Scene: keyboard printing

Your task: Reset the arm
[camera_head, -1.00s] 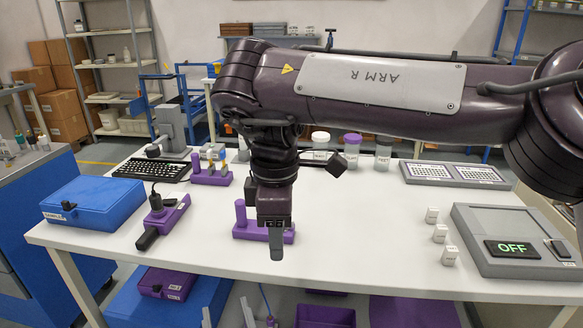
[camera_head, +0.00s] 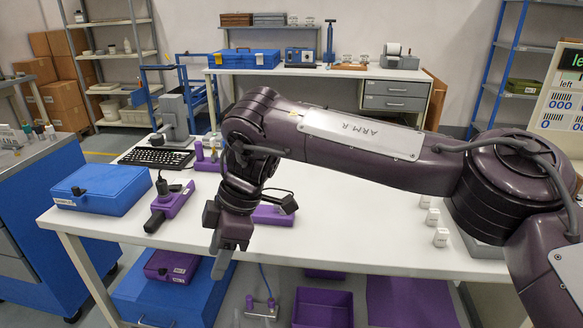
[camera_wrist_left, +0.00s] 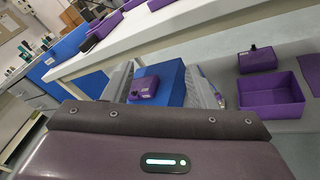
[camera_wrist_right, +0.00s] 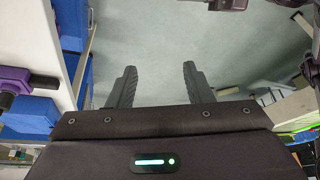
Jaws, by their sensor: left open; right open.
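My right arm, marked "ARM R" (camera_head: 360,135), reaches in from the right across the white table. Its gripper (camera_head: 225,252) hangs tilted down at the table's front edge and looks empty. In the right wrist view its two fingers (camera_wrist_right: 159,82) are apart with only floor between them. My left gripper is not clearly visible in the head view. In the left wrist view its two fingers (camera_wrist_left: 162,80) are apart, with nothing held. Behind them lie a blue box (camera_wrist_left: 172,86) and a small purple case (camera_wrist_left: 143,84) below the table.
The white table (camera_head: 350,225) holds a blue case (camera_head: 100,189), a black keyboard (camera_head: 157,157), a purple device (camera_head: 172,205) and small white blocks (camera_head: 432,217). Below it are a purple bin (camera_head: 322,308) and a blue box (camera_head: 165,302). The table's middle is largely clear.

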